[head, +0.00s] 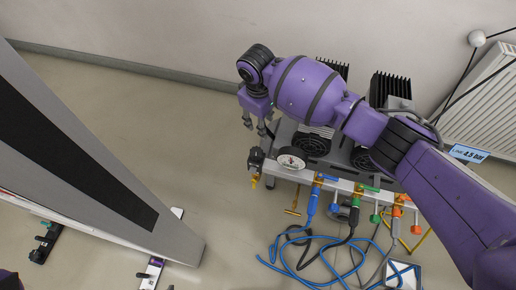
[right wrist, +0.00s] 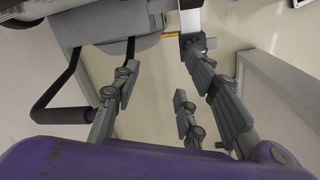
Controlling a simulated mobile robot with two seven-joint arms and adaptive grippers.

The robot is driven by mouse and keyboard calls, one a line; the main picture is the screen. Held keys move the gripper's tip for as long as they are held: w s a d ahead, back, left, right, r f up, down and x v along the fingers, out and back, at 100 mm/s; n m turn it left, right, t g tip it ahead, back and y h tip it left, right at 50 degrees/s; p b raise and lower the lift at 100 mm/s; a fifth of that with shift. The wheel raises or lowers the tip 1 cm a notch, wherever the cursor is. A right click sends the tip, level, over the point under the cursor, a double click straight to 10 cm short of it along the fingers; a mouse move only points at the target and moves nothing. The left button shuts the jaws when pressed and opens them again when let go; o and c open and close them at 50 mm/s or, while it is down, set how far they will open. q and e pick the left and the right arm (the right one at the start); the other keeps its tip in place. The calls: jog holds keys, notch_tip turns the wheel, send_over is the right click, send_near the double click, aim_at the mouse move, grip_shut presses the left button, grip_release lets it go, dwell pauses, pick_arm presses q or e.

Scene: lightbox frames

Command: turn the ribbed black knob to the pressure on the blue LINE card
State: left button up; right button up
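The black knob (head: 256,158) sits at the left end of the machine's front rail, beside a round white-faced gauge (head: 291,159). Its ribs and the gauge reading are too small to make out. The blue LINE card (head: 468,153) at the right reads "4.5 bar". My right gripper (head: 255,124) points down just above and behind the knob in the head view, apart from it. In the right wrist view its fingers (right wrist: 160,85) are spread with nothing between them. I cannot clearly identify the knob in that view. My left gripper is out of view.
The compressor-like machine (head: 285,133) has black finned blocks, partly hidden by my right arm. Coloured valves and blue and black hoses (head: 311,205) hang at its front. A white radiator (head: 485,105) stands at the right wall. A large grey panel (head: 90,160) fills the left.

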aim_at(259, 149)
jog(key=shift+m+g+y, duration=0.4)
jog(key=shift+m+g, duration=0.2)
jog(key=shift+m, duration=0.2)
jog(key=s+f, duration=0.1)
jog(key=s, duration=0.1)
jog(key=s+a+f, duration=0.1)
jog(key=f, duration=0.1)
jog(key=shift+s+a+f+b, duration=0.15)
jog(key=shift+s+b, duration=0.25)
jog(key=shift+a+f, duration=0.1)
jog(key=shift+f, duration=0.1)
notch_tip(259, 149, down, 7)
jog(key=shift+f+b, duration=0.1)
jog(key=shift+b, duration=0.85)
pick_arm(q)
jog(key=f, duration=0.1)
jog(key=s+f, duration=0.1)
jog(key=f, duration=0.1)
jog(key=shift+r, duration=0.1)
pick_arm(e)
grip_shut()
jog(key=shift+w+n+p, duration=0.1)
jog(key=shift+n+p, duration=0.2)
jog(key=shift+p, duration=0.35)
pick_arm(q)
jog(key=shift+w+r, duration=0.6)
